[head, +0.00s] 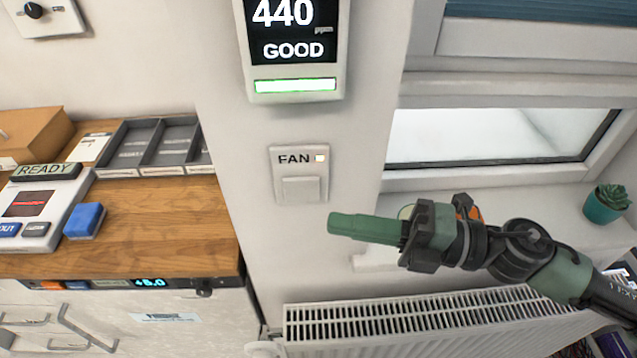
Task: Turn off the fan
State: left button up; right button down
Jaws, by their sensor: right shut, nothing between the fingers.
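The fan switch (300,174) is a white wall plate marked FAN. It has a small lit lamp (320,158) beside the lettering and a square rocker (301,190) below. My right gripper (335,224) has green fingers, shut and empty, pointing left. Its tips appear just below and to the right of the switch plate in the picture, apart from it. I cannot tell how far the tips are from the wall. My left gripper is out of view.
Above the switch hangs an air monitor (296,98) reading 440 ppm, GOOD. A radiator (420,318) runs below my right arm. A potted succulent (604,205) stands on the sill at right. A wooden counter (165,222) with a tray (150,148) and a blue block (84,220) is at left.

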aim_at(319, 192)
jog(key=shift+w+a+r+p, duration=0.15)
jog(key=shift+w+a+p, duration=0.8)
jog(key=shift+w, duration=0.3)
jog(key=shift+w+a+r+p, duration=0.15)
jog(key=shift+w+a+p, duration=0.65)
jog(key=shift+w+a, duration=0.3)
jog(key=shift+w+d, duration=0.1)
jog(key=shift+w+r, duration=0.15)
jog(key=shift+w, duration=0.15)
